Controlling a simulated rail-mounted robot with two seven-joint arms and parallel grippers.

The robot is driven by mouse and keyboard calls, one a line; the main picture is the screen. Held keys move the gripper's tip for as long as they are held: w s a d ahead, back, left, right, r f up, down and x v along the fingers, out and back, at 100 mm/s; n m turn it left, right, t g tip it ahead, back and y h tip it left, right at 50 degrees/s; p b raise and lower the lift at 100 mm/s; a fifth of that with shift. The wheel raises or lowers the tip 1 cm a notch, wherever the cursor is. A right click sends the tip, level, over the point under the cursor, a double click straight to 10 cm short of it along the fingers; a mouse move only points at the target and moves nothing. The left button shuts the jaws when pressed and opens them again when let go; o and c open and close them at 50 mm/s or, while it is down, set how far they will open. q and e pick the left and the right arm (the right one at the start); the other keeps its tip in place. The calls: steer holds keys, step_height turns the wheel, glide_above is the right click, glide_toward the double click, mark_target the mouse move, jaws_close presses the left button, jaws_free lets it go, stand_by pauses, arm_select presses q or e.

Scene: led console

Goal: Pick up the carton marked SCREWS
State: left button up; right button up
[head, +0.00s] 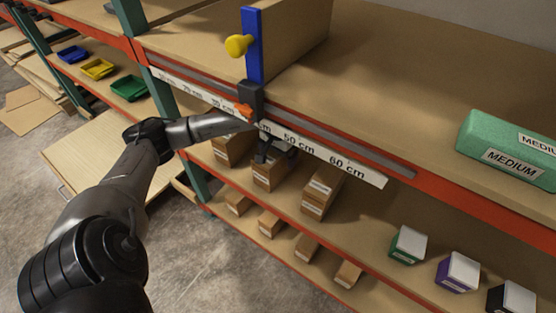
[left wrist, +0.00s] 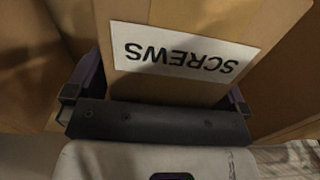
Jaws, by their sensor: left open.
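The carton marked SCREWS (left wrist: 185,85) is a brown box with a white label, which reads upside down in the left wrist view. My left gripper (left wrist: 160,98) is open, with one finger at each side of this carton. Whether the fingers touch its sides I cannot tell. In the head view my left gripper (head: 275,150) reaches under the upper shelf edge, in front of a middle brown carton (head: 267,178) on the shelf below. That carton's label is too small to read there. My right gripper is not in view.
Brown cartons stand close on both sides, one at the left (head: 229,150) and one at the right (head: 321,192). The ruled rail (head: 330,160) and orange shelf edge hang just above my gripper. Smaller cartons (head: 270,223) sit lower down. Coloured boxes (head: 408,245) stand farther right.

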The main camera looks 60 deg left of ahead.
arm_select(q)
steer(key=c, duration=0.8)
steer(key=shift+r, duration=0.1)
steer(key=c, duration=0.8)
steer(key=shift+r, duration=0.1)
